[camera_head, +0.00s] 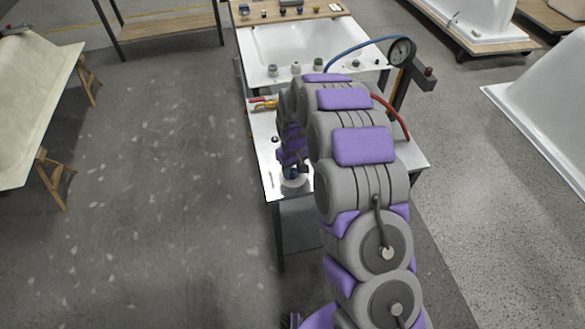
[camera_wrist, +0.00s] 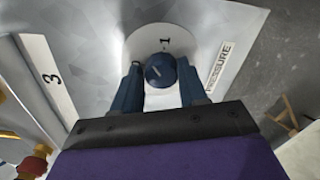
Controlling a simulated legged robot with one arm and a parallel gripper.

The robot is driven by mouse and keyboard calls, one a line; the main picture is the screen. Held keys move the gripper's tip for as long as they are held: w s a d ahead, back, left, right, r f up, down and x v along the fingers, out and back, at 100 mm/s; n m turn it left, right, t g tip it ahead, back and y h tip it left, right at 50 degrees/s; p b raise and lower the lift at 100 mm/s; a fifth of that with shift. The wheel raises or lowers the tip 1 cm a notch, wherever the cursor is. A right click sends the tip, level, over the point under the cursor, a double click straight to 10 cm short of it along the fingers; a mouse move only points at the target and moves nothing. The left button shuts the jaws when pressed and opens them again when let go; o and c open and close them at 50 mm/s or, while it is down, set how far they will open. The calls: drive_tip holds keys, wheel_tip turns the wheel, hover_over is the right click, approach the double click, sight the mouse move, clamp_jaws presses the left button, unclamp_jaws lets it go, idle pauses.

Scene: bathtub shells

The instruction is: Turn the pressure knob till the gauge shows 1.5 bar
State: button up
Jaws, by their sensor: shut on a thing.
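The blue pressure knob (camera_wrist: 160,70) sits on a pale round dial plate (camera_wrist: 146,42) with a "1" mark, beside a "PRESSURE" label (camera_wrist: 221,66). A light pointer line shows on the knob's face. My gripper (camera_wrist: 160,82) is shut on the knob, with one dark blue finger on each side. In the head view my gripper (camera_head: 292,172) is at the near left corner of the metal table, over the round plate (camera_head: 295,181). The pressure gauge (camera_head: 401,51) stands at the far right of the table, too small to read.
The metal table (camera_head: 275,205) holds a red hose (camera_head: 393,117) on the right and red and yellow fittings (camera_head: 263,103) at left. A blue hose (camera_head: 350,48) runs to the gauge. A white bathtub shell (camera_head: 300,45) lies behind.

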drive_tip(key=shift+w+a, duration=0.15)
drive_tip(key=shift+a, duration=0.05)
drive_tip(key=c, duration=0.3)
